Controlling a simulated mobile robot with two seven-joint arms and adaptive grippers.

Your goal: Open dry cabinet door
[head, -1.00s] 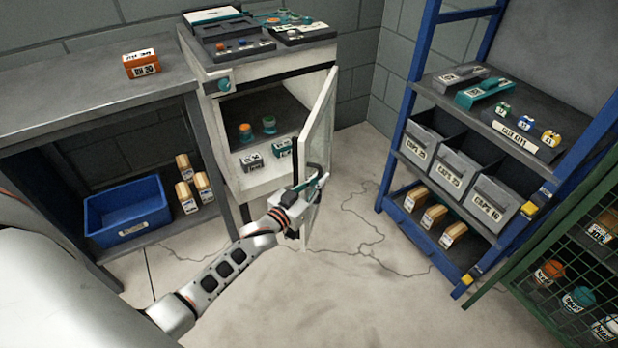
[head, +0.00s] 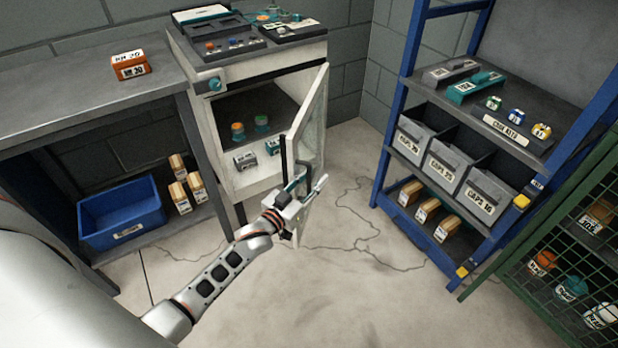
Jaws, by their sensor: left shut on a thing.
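The dry cabinet (head: 199,125) is a pale cabinet at the back, left of centre. Its glass door (head: 313,118) is hinged on the right and stands wide open, swung out toward me. Inside, small round items and small labelled boxes show on the shelves. A dark upright handle (head: 285,158) is on the door's near edge. My left gripper (head: 298,188) is at the lower end of this handle, shut on it; its fingers partly hide the grip. My right gripper is not in view.
A grey bench (head: 60,93) with an orange box (head: 130,65) stands left; a blue bin (head: 121,213) is beneath it. A blue rack (head: 388,150) with grey bins and a green mesh cage (head: 560,225) stand right. The floor between is clear except for thin cables.

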